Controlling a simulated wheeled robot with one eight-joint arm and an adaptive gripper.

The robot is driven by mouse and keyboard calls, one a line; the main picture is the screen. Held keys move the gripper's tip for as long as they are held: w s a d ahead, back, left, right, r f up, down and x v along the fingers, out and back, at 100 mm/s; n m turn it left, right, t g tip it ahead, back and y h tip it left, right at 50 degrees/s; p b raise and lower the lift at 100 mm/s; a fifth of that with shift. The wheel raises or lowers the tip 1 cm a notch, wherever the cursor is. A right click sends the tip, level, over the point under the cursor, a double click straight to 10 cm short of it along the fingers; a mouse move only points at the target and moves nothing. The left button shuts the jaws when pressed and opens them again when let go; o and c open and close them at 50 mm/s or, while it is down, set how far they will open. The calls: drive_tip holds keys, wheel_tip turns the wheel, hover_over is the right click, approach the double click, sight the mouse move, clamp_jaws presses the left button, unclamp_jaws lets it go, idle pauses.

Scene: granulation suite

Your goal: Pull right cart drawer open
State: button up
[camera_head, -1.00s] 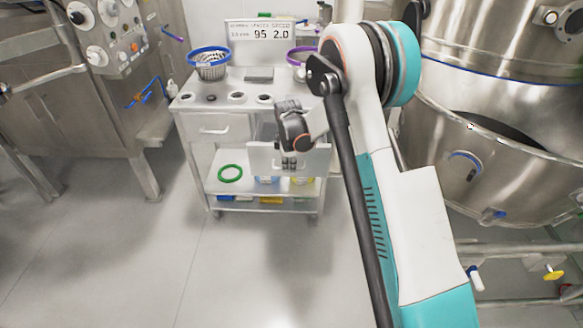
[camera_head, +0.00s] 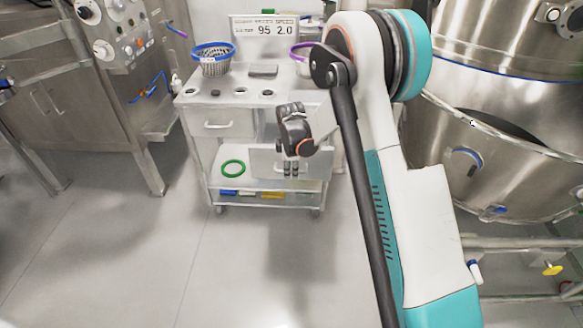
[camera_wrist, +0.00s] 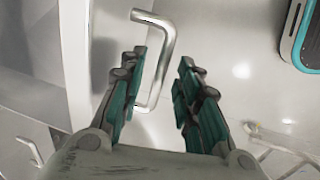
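The white cart (camera_head: 222,149) stands ahead with two drawers side by side. Its left drawer (camera_head: 218,123) is flush with the cart. The right drawer (camera_head: 268,162) is partly pulled out, with its front well forward of the left one and a gap showing above it. My gripper (camera_head: 291,169) is at the right drawer's front, its fingers pointing down. In the wrist view, the silver bar handle (camera_wrist: 167,50) runs between the two separated fingers of my gripper (camera_wrist: 162,62), closer to the left finger. I cannot tell whether it touches them.
The cart top carries a blue-rimmed basket (camera_head: 213,64), a purple-rimmed one (camera_head: 303,50) and a display sign (camera_head: 263,29). A green ring (camera_head: 233,168) lies on the shelf below. Steel equipment (camera_head: 85,95) stands left, and a large steel vessel (camera_head: 500,90) right. The front floor is clear.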

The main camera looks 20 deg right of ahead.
drive_tip(key=shift+r, duration=0.1)
wheel_tip(320, 180, up, 12)
drive_tip(key=s, duration=0.2)
drive_tip(key=shift+a+f, duration=0.2)
drive_tip(key=shift+a, duration=0.15)
idle(0.4)
drive_tip(key=s+r+m+t, duration=0.2)
drive_tip(key=s+r+m, duration=0.5)
drive_tip(key=s+r, duration=0.8)
drive_tip(key=s+m+t, duration=0.3)
drive_tip(key=s+m, duration=0.4)
drive_tip(key=s, duration=1.2)
drive_tip(key=shift+d+m+y, duration=0.3)
drive_tip(key=shift+d, duration=0.05)
